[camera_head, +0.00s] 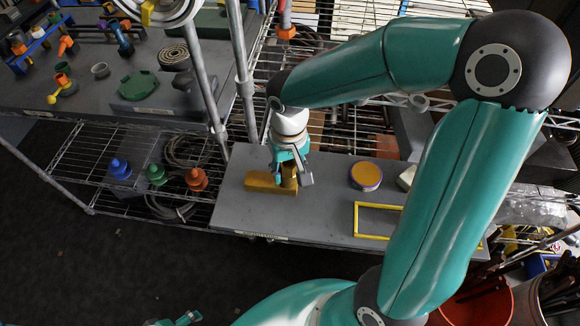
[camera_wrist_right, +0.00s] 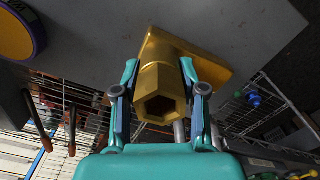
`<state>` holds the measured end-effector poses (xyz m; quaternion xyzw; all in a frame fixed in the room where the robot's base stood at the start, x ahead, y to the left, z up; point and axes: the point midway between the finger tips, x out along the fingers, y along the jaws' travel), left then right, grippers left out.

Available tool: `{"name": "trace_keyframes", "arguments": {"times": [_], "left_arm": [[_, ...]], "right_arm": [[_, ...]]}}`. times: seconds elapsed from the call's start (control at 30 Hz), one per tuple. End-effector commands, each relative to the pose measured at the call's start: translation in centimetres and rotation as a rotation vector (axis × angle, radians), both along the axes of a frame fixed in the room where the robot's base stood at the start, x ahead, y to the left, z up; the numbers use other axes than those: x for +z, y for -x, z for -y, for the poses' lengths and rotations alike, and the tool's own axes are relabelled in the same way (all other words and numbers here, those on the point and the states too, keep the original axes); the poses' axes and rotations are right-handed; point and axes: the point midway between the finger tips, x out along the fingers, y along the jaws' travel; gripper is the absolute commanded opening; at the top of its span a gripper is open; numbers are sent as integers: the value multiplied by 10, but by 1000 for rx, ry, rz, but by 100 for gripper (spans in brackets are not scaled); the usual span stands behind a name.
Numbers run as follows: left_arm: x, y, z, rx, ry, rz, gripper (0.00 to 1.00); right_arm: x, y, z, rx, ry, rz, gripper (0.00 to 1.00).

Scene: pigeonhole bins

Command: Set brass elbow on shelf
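The brass elbow (camera_head: 265,184) lies on the grey shelf board (camera_head: 232,205) in the head view, one leg flat and the other pointing up. My right gripper (camera_head: 291,173) is lowered over its upright leg. In the right wrist view the elbow's hexagonal open end (camera_wrist_right: 161,106) is between the two fingers of my right gripper (camera_wrist_right: 160,75). Whether the fingers press on it or stand just clear I cannot tell. A small teal part of my left gripper (camera_head: 181,319) seems to show at the bottom edge; its fingers are not clear.
An orange-topped round tin (camera_head: 366,176) and a yellow frame (camera_head: 357,220) are right of the elbow. Blue, green and orange cone-like pieces (camera_head: 157,174) stand on the wire shelf to the left. A metal post (camera_head: 243,75) rises behind. The board's left front is clear.

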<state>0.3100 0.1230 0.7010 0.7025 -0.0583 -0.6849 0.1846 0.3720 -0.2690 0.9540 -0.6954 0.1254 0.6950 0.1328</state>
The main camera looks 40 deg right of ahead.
Motion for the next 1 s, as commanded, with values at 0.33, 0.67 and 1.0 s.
{"name": "trace_keyframes", "arguments": {"times": [0.33,0.67,1.0], "left_arm": [[0,0,0,0,0,0,75],[3,0,0,0,0,0,75],[4,0,0,0,0,0,75]], "right_arm": [[0,0,0,0,0,-1,66],[17,-1,1,-1,2,5,66],[83,-1,1,0,0,5,66]]}}
